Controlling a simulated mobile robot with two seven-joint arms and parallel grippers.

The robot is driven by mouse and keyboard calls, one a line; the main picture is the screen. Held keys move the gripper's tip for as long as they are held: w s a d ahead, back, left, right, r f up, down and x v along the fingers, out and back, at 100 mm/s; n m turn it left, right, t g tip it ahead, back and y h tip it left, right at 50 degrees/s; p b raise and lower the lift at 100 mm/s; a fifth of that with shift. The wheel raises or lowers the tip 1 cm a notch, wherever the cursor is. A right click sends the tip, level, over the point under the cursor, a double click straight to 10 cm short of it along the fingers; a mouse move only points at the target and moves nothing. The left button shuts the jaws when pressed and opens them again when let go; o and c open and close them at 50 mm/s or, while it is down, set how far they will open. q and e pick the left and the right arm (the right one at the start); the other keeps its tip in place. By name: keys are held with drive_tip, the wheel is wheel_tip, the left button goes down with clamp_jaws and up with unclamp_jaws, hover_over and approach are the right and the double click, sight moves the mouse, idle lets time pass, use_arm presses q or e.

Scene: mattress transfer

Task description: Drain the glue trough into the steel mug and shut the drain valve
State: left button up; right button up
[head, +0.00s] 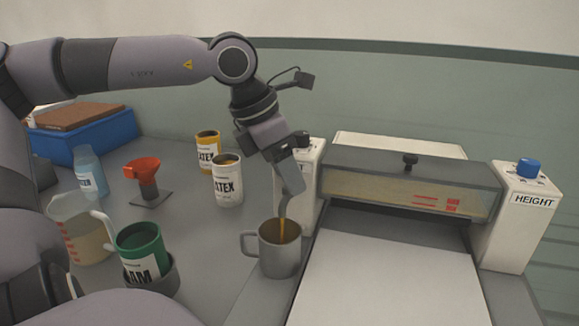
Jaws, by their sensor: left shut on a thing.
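The steel mug (279,258) stands upright at the left side of the machine, its handle to the left. A thin amber stream runs from a grey curved spout (283,209) down into it. The glue trough (375,188) spans the machine between two white posts, with a yellowish front and red markings. My left gripper (292,182) is above the mug at the trough's left end, shut on what appears to be the drain valve. The valve is mostly hidden by the fingers, so its exact position cannot be told. My right gripper is not in view.
Two LATEX cans (228,190) (207,160) stand behind the mug. A green can (139,250), a measuring jug (80,232), a red-topped tool (147,177), a bottle (88,170) and a blue bin (95,138) stand left. A blue HEIGHT knob (528,168) tops the right post.

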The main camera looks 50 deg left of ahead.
use_arm(q)
drive_tip(key=m, duration=0.1)
drive_tip(key=m+p, duration=0.1)
drive_tip(key=m+h+p, duration=0.1)
drive_tip(key=shift+s+a+r+m+g, duration=0.1)
drive_tip(key=shift+a+r+m+g, duration=0.2)
drive_tip(key=shift+a+g, duration=0.1)
drive_tip(key=m, duration=0.1)
drive_tip(key=m+p, duration=0.1)
drive_tip(key=m+g+h+p, duration=0.1)
drive_tip(key=shift+a+f+m, duration=0.2)
drive_tip(key=shift+a+m, duration=0.05)
drive_tip(key=shift+m, duration=0.15)
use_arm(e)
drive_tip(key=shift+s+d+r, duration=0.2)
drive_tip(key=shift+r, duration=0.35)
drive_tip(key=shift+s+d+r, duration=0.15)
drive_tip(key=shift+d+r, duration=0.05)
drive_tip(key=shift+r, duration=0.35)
use_arm(q)
drive_tip(key=o, duration=1)
drive_tip(key=shift+s, duration=0.1)
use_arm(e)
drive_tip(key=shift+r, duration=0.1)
use_arm(q)
drive_tip(key=shift+o, duration=0.2)
drive_tip(key=shift+f, duration=0.15)
